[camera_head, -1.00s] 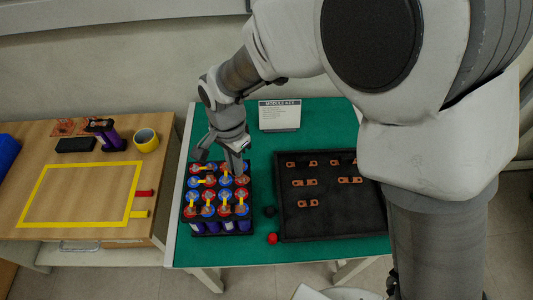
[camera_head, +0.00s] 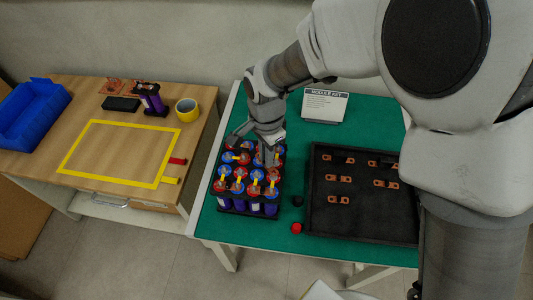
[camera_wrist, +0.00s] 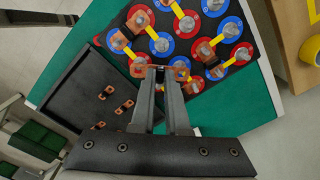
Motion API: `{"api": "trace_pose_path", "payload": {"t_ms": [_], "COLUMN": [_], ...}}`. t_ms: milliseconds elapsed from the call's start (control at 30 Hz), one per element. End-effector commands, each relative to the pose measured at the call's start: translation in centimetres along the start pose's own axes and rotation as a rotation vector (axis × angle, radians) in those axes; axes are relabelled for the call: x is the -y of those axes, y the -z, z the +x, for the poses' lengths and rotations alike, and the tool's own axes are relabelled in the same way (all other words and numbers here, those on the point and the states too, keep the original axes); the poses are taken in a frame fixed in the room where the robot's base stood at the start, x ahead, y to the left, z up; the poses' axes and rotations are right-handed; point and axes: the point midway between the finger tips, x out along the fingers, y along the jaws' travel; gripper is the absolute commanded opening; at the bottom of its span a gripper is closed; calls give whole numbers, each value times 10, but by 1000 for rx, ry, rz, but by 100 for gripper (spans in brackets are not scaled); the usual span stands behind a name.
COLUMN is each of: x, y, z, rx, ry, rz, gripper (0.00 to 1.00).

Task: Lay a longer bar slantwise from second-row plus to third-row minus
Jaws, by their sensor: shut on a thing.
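The cell block (camera_head: 236,212) is a dark holder of purple cells with red and blue ringed tops; yellow strips run between some tops. My gripper (camera_head: 268,152) is over its far right part. In the wrist view my gripper (camera_wrist: 160,84) is shut on a copper bar (camera_wrist: 154,72), held at the block's near edge; I cannot tell whether the bar touches the terminals. Other copper bars (camera_wrist: 137,22) show on the block in the wrist view. The black tray (camera_head: 322,219) holds several copper bars (camera_head: 340,179). My fingers hide some tops. Plus and minus marks are too small to read.
A "MODULE KEY" card (camera_head: 325,106) stands behind. The left wooden table holds a yellow frame (camera_head: 121,122), tape roll (camera_head: 187,110), single cell (camera_head: 150,98) and blue bin (camera_head: 33,112).

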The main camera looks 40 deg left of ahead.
Motion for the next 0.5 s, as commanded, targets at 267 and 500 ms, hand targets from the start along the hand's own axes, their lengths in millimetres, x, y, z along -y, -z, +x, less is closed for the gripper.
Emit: {"api": "trace_pose_path", "payload": {"t_ms": [267, 500], "x": [0, 0], "y": [0, 0], "z": [8, 19], "rx": [0, 0], "ry": [0, 0], "rz": [0, 0], "gripper": [0, 0]}}
